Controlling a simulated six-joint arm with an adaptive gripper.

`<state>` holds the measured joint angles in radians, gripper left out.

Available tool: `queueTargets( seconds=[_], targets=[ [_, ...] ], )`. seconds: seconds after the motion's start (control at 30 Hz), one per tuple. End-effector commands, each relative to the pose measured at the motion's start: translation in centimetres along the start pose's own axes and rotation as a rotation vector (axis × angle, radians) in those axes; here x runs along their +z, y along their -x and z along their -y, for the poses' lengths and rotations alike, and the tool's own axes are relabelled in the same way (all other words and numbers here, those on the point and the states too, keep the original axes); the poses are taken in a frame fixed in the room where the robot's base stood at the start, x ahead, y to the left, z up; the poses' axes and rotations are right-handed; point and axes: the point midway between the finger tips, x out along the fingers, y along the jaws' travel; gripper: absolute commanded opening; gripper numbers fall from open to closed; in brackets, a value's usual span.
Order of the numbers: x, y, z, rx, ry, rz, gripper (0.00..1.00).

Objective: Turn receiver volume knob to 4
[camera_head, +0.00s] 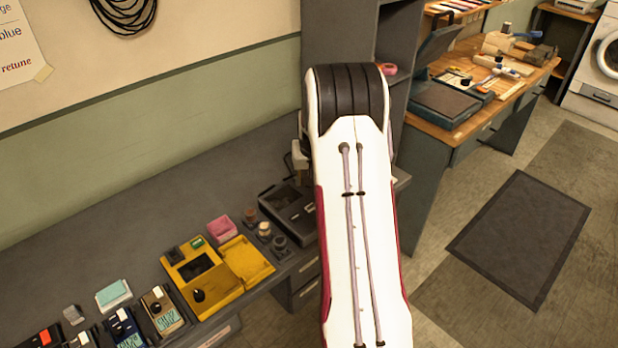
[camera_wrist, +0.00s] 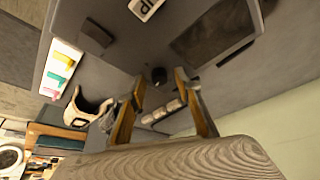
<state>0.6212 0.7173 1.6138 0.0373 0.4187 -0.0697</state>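In the wrist view a dark round knob (camera_wrist: 158,75) stands on the face of a dark grey unit (camera_wrist: 125,40), which looks like the receiver. I cannot read the knob's setting. My gripper (camera_wrist: 160,78) is open, its two yellowish fingers apart, with the knob showing between the fingertips. I cannot tell whether they touch it. In the head view a dark unit (camera_head: 288,212) lies on the bench, partly hidden by my arm, and may be the same one. My gripper is mostly hidden there.
In the head view a yellow unit (camera_head: 202,275) with a black knob, a pink box (camera_head: 222,228) and several pedals stand along the bench to the left. A tool-covered wooden bench (camera_head: 515,88) stands at the right, with a dark mat (camera_head: 520,238) on the floor.

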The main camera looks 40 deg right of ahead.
Motion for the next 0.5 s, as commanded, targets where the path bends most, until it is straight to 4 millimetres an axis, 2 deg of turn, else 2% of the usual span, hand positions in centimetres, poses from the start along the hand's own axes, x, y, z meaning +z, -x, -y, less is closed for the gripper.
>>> queueTargets(
  seconds=[0.27, 0.4, 0.5],
  targets=[
    [-0.02, -0.05, -0.01, 0.0, 0.0, -0.001, 0.34],
    [-0.02, -0.04, -0.01, 0.0, 0.0, -0.001, 0.0],
    [-0.02, -0.03, -0.01, 0.0, 0.0, -0.001, 0.0]
  ],
)
